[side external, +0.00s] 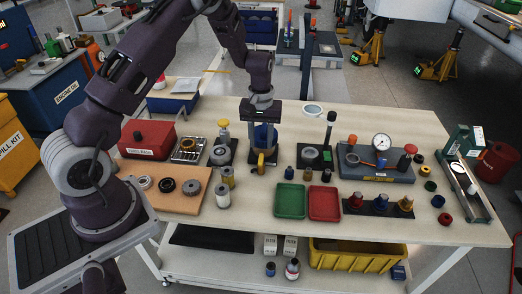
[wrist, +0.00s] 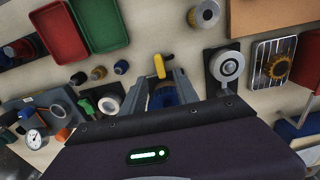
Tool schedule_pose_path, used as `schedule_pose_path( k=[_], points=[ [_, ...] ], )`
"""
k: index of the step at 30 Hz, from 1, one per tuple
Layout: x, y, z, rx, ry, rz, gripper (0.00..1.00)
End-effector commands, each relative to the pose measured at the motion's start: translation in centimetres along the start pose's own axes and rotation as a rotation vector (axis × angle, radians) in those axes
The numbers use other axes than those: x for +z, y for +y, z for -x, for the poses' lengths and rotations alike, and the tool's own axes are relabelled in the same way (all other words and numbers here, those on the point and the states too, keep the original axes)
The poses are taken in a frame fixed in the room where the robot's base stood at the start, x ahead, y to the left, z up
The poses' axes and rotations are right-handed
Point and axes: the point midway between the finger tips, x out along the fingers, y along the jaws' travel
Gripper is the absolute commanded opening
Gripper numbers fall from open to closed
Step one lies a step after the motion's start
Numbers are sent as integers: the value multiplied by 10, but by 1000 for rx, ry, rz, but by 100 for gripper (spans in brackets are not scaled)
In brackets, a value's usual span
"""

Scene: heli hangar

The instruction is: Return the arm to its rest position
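My gripper (side external: 263,146) hangs over the middle of the workbench, pointing down. Its fingers are apart, on either side of a blue part (side external: 262,134) with a yellow piece (side external: 261,162) in front of it, on a dark base. In the wrist view my gripper (wrist: 163,88) also shows its two fingers spread, with the blue part (wrist: 164,97) between them and the yellow piece (wrist: 159,66) just beyond. Whether the fingers touch the blue part is hard to see.
Close by stand a yellow-knobbed fixture (side external: 223,134) on the left and a black-handled fixture (side external: 329,132) on the right. A gauge stand (side external: 375,166), green tray (side external: 290,201), red tray (side external: 324,203) and red box (side external: 147,139) also occupy the bench (side external: 420,212).

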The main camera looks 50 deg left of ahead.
Motion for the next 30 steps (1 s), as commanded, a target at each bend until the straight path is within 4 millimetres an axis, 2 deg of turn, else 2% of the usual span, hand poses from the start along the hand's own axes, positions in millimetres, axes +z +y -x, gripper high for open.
schedule_pose_path(
  k=[3, 12, 14, 16, 17, 18, 20, 21, 24, 27, 30],
  points=[
    [0, 0, 11, 0, 1, -1, 36],
    [1, 1, 16, 3, 2, -5, 36],
    [6, 5, 35, 20, 14, -25, 36],
    [20, 12, 79, 57, 43, -76, 36],
    [31, 13, 103, 76, 58, -109, 36],
    [49, 14, 135, 102, 82, -157, 36],
    [81, 10, 179, 137, 120, -238, 36],
    [104, 5, 204, 155, 147, -293, 36],
    [163, -18, 252, 191, 224, -431, 36],
    [218, -48, 277, 206, 310, -561, 36],
    [260, -77, 282, 204, 384, -662, 36]
  ],
)
